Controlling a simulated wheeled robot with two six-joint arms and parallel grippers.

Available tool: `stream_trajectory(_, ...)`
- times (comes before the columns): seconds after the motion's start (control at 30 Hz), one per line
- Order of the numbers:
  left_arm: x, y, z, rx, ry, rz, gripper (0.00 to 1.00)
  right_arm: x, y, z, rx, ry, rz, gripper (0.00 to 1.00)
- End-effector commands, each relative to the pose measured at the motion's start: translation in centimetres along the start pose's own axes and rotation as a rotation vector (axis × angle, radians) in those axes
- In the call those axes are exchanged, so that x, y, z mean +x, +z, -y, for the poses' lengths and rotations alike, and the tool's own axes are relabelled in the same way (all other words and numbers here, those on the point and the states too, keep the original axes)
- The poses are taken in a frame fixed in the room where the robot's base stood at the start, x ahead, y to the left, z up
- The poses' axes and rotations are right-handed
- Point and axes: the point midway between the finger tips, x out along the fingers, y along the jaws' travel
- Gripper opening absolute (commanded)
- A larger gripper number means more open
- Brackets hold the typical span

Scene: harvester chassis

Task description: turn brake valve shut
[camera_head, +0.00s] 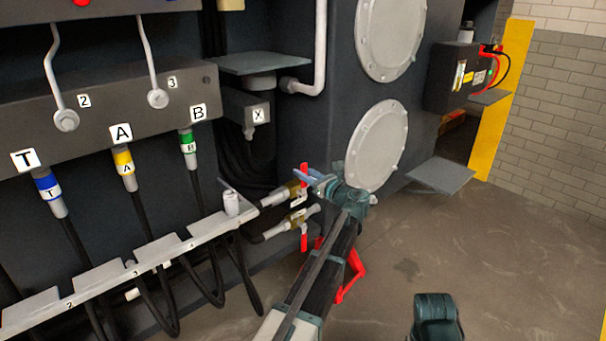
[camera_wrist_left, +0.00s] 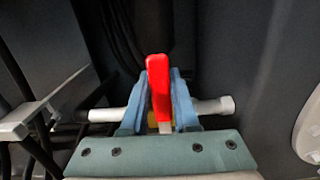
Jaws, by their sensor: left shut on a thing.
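Two small valves with brass bodies and red lever handles sit on short pipes low on the chassis side. The upper red handle (camera_head: 304,171) has my left gripper (camera_head: 318,181) at it. In the left wrist view, the blue fingers of my left gripper (camera_wrist_left: 159,100) are shut on the red handle (camera_wrist_left: 159,85), one on each side. The handle stands across the grey pipe (camera_wrist_left: 208,107), which runs sideways behind the fingers. The lower red handle (camera_head: 304,241) hangs down, apart from the gripper. The brass body behind the fingers is mostly hidden.
Hoses hang below the manifold (camera_head: 110,115). Round cover plates (camera_head: 376,146) are on the wall to the right. The floor (camera_head: 480,250) at right is open.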

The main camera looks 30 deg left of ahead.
Motion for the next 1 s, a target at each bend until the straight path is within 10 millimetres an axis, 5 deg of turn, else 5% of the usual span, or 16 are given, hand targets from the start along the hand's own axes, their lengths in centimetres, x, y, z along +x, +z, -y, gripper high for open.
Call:
stream_trajectory(0.33, -0.2, -0.1, 0.2, 0.004, -0.005, -0.003, 0.0, 0.0, 0.0, 0.0, 0.0, 0.0, 0.0, 0.5)
stream_trajectory(0.37, -0.2, -0.1, 0.2, 0.004, -0.005, -0.003, 0.34, 0.0, 0.0, 0.0, 0.0, 0.0, 0.0, 0.5)
stream_trajectory(0.5, -0.1, -0.1, 0.2, 0.003, -0.004, -0.002, 0.59, 0.0, 0.0, 0.0, 0.0, 0.0, 0.0, 0.5)
stream_trajectory(0.83, -0.2, 0.0, 0.1, 0.003, -0.002, 0.0, 0.59, 0.0, 0.0, 0.0, 0.0, 0.0, 0.0, 0.5)
stream_trajectory(1.0, -2.3, 0.0, 0.0, 0.003, -0.004, 0.0, 0.59, 0.0, 0.0, 0.0, 0.0, 0.0, 0.0, 0.5)
